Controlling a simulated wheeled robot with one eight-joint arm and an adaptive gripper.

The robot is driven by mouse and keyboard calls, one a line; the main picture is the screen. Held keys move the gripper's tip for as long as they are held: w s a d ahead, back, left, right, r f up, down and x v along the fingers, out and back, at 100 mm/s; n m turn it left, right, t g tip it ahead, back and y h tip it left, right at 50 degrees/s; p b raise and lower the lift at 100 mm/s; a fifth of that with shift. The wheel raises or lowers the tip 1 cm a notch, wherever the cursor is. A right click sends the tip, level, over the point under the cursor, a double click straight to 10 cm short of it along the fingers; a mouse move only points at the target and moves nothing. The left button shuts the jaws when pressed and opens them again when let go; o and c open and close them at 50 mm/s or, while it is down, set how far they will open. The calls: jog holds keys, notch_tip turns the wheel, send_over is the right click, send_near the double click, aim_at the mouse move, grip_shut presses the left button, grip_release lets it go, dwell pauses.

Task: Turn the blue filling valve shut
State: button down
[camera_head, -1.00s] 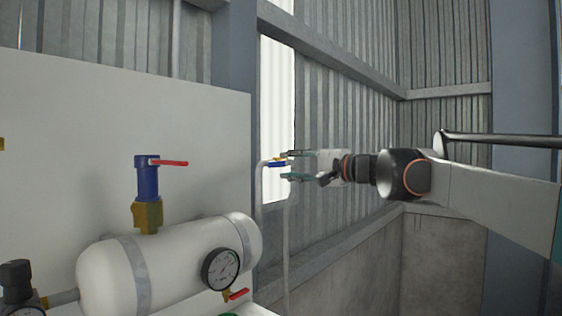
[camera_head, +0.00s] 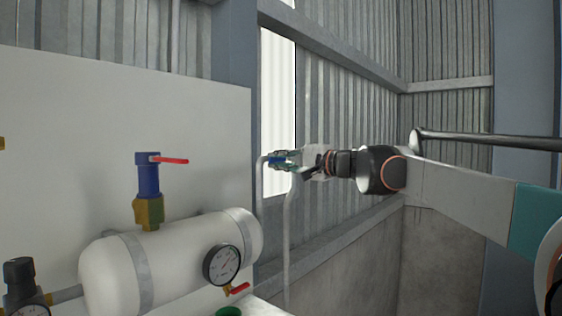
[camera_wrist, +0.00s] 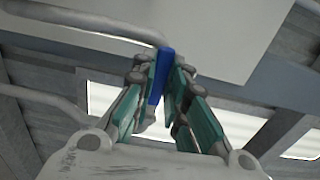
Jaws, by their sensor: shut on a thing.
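The blue filling valve handle (camera_wrist: 160,72) stands between the two teal fingers of my gripper (camera_wrist: 158,78) in the wrist view. The fingers are shut on it, one on each side. In the head view my gripper (camera_head: 282,160) is at the pale pipe right of the white panel, and only a little blue of the valve handle (camera_head: 276,160) shows between the fingers. The fingers hide most of the handle and the valve body.
A white tank (camera_head: 180,258) with a pressure gauge (camera_head: 222,265) lies at lower left. A blue fitting (camera_head: 148,178) with a red lever (camera_head: 170,161) stands on it. A white panel (camera_head: 60,130) is behind. The pale pipe (camera_head: 289,235) runs down below my gripper.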

jog(key=shift+f, duration=0.15)
jog(key=w+d+f+n+b, duration=0.3)
jog(key=w+f+n, duration=0.2)
jog(key=n, duration=1.2)
jog(key=shift+d+f+n, duration=0.3)
jog(key=shift+d+f, duration=0.1)
jog(key=shift+f, duration=0.1)
dwell(0.4)
jog(key=c, duration=1.6)
grip_release()
jog(key=shift+d, duration=0.1)
jog(key=shift+r, duration=0.1)
